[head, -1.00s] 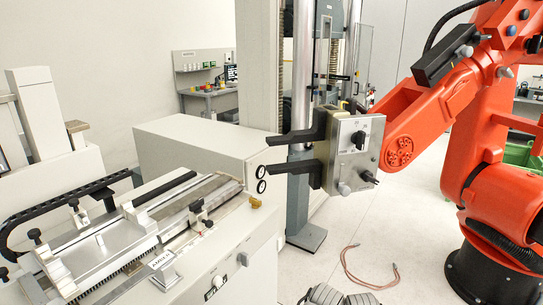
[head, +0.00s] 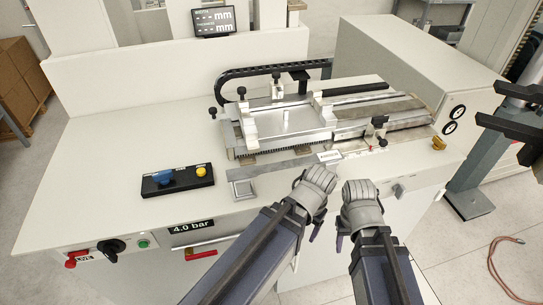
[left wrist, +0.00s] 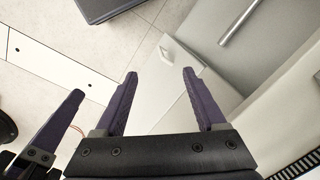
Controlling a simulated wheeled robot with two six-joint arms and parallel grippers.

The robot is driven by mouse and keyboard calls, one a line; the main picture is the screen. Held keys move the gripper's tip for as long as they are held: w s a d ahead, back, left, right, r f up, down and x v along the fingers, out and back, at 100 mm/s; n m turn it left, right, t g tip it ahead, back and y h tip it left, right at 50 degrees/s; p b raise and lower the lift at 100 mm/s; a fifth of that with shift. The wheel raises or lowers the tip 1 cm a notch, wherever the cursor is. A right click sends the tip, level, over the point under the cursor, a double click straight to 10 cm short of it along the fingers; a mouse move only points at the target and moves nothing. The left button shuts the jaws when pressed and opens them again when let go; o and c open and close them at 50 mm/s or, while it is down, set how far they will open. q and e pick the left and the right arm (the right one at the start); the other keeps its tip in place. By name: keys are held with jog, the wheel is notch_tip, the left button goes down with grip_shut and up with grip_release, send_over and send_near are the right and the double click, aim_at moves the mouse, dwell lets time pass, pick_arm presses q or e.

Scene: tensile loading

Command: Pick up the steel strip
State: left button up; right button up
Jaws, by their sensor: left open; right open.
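A thin grey strip (head: 272,168), apparently the steel strip, lies flat on the white bench top near its front edge, in front of the silver fixture. My left gripper (head: 314,198) is in front of the bench edge, close to the strip's right end in the picture. In the left wrist view my left gripper (left wrist: 159,73) has its two dark fingers apart with nothing between them. My right gripper (head: 360,208) is just right of the left one, open, its fingers partly hidden. One of its fingers seems to show at the left of the left wrist view.
The silver fixture (head: 285,122) with black knobs stands behind the strip. A small square plate (head: 243,188) and a black button box (head: 178,180) are on the bench. A small label (head: 330,156) stands near the strip's right end. Dark jaws (head: 512,122) jut in at right.

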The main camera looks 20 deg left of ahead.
pick_arm(q)
jog(key=w+a+r+p, duration=0.2)
jog(key=a+r+p, duration=0.1)
jog(key=r+p, duration=0.35)
jog(key=w+a+r+n+h+p, duration=0.1)
jog(key=w+a+r+p, duration=0.15)
jog(key=r+p, duration=0.35)
jog(key=w+a+r+p, duration=0.1)
jog(key=a+r+p, duration=0.2)
jog(key=r+p, duration=0.3)
notch_tip(320, 180, up, 3)
jog(key=m, duration=0.9)
send_over(287, 164)
notch_tip(287, 164, down, 8)
jog(key=b, duration=0.7)
jog(key=shift+f+b, duration=0.2)
jog(key=shift+b, duration=0.2)
jog(key=shift+r, duration=0.1)
grip_shut()
